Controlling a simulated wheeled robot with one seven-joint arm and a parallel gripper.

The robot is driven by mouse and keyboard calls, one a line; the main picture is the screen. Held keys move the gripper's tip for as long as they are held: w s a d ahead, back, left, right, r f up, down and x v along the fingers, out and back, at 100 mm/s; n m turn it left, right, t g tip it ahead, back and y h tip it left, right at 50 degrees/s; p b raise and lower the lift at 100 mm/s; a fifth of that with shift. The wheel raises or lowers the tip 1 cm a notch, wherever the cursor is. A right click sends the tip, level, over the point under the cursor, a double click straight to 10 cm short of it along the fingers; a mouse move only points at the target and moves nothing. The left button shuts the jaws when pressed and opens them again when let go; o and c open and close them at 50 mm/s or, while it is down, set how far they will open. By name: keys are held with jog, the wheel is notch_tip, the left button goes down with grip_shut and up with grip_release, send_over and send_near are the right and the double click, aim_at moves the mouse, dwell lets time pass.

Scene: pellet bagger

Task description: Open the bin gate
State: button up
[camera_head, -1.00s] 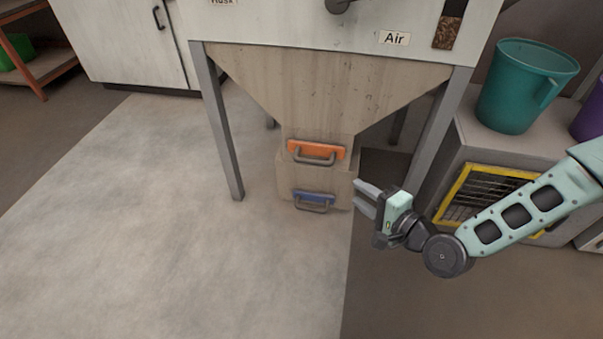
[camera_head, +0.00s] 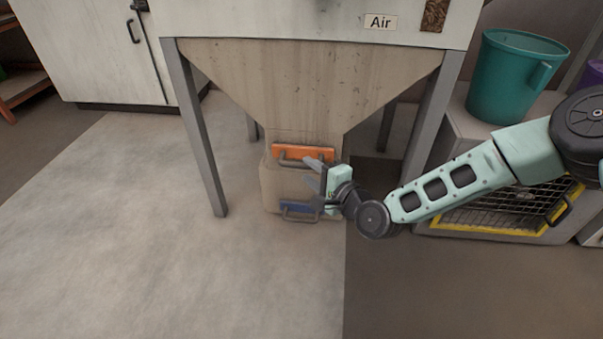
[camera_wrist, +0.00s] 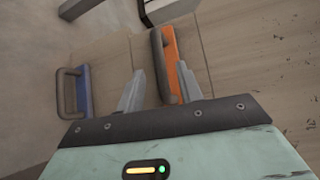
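A tan hopper (camera_head: 300,85) narrows down to a box-like outlet. The outlet carries an orange plate (camera_head: 287,150) with a grey bar handle and, below it, a blue plate (camera_head: 312,207) with a similar handle. In the wrist view the orange plate (camera_wrist: 174,65) is at centre and the blue plate (camera_wrist: 84,92) at left. My gripper (camera_head: 311,174) is open at the outlet's right side, partly covering the orange plate's right end. In the wrist view the orange plate's handle (camera_wrist: 157,58) appears between my spread fingers. I cannot tell whether they reach around it.
Grey legs (camera_head: 193,140) stand around the outlet. At right, a teal bucket (camera_head: 512,75) stands on a grey unit with a yellow-framed grille (camera_head: 500,212). A white cabinet (camera_head: 85,50) is at the back left. The pale floor (camera_head: 130,250) at left is clear.

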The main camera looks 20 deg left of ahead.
aim_at(303, 168)
jog(key=shift+b+x, duration=0.7)
jog(key=shift+x, duration=1.35)
jog(key=shift+c, duration=0.4)
grip_shut()
jog(key=shift+s, duration=0.2)
jog(key=s+d+p, duration=0.2)
jog(key=s+p, duration=0.1)
jog(key=s, duration=0.5)
jog(key=shift+p, duration=0.35)
jog(key=shift+o, duration=0.4)
grip_release()
jog(key=shift+d, duration=0.1)
